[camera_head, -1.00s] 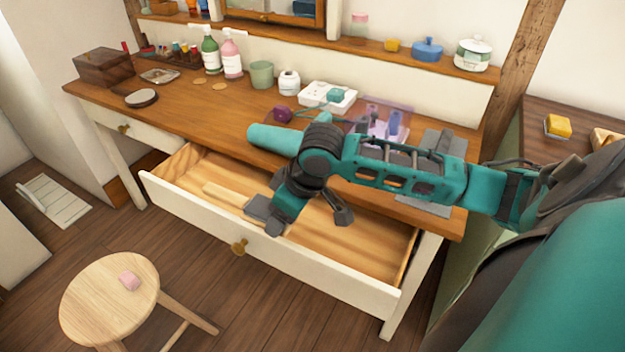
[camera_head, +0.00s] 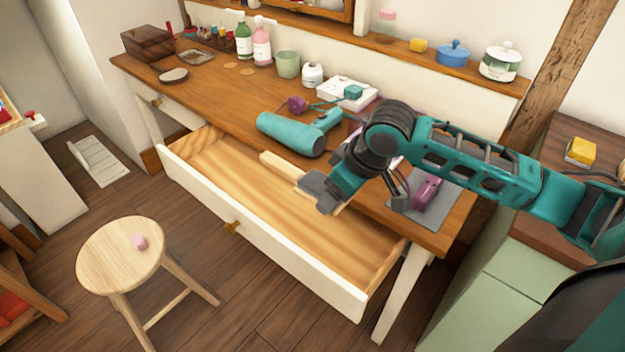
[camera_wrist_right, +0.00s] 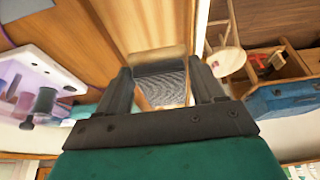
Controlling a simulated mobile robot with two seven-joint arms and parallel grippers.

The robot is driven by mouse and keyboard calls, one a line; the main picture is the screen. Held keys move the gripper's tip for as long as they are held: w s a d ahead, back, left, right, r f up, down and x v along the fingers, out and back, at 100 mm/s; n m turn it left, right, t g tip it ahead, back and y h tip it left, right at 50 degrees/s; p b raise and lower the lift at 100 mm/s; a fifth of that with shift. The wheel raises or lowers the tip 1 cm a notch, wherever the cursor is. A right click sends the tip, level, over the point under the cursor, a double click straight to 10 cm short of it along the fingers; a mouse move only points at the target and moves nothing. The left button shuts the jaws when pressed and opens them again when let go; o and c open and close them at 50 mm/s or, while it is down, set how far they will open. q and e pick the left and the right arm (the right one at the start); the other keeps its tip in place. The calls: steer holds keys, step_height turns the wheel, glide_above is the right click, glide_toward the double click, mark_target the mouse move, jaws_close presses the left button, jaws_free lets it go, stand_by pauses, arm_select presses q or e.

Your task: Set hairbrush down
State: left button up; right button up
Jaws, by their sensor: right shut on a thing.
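The hairbrush (camera_head: 280,165) is a pale wooden bar, partly hidden behind my right gripper (camera_head: 325,190). My right gripper is shut on it and holds it over the back part of the open drawer (camera_head: 235,190), close to the desk's front edge. How high it is above the drawer floor is hard to tell. In the right wrist view the hairbrush (camera_wrist_right: 158,56) shows a wooden edge and a grey, bristly face between the fingers of the right gripper (camera_wrist_right: 168,90). My left gripper is not in view.
A teal hair dryer (camera_head: 290,133) lies on the wooden desk (camera_head: 215,85) just behind the drawer. A grey mat (camera_head: 425,210) with purple items is at right. Bottles, a green cup (camera_head: 288,64) and a white tray (camera_head: 347,94) stand farther back. The drawer's visible floor is bare.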

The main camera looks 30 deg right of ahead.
steer(key=shift+d, duration=0.15)
steer(key=shift+s+f, duration=0.1)
steer(key=shift+f, duration=0.2)
steer(key=b, duration=0.2)
glide_above(330, 255)
steer(key=s, duration=0.1)
step_height(330, 255, down, 6)
steer(key=f, duration=0.2)
steer(key=f+b, duration=0.1)
steer(key=f, duration=0.2)
steer(key=f+b, duration=0.1)
steer(key=f, duration=0.2)
steer(key=shift+s+d, duration=0.15)
steer(key=shift+d, duration=0.1)
step_height(330, 255, down, 5)
steer(key=shift+f+b, duration=0.1)
steer(key=shift+b, duration=0.6)
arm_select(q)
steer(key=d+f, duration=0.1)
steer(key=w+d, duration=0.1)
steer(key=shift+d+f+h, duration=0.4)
arm_select(e)
steer(key=shift+f, duration=0.1)
steer(key=o, duration=1.1)
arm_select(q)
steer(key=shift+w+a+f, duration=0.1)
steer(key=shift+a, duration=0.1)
arm_select(e)
steer(key=shift+o, duration=0.2)
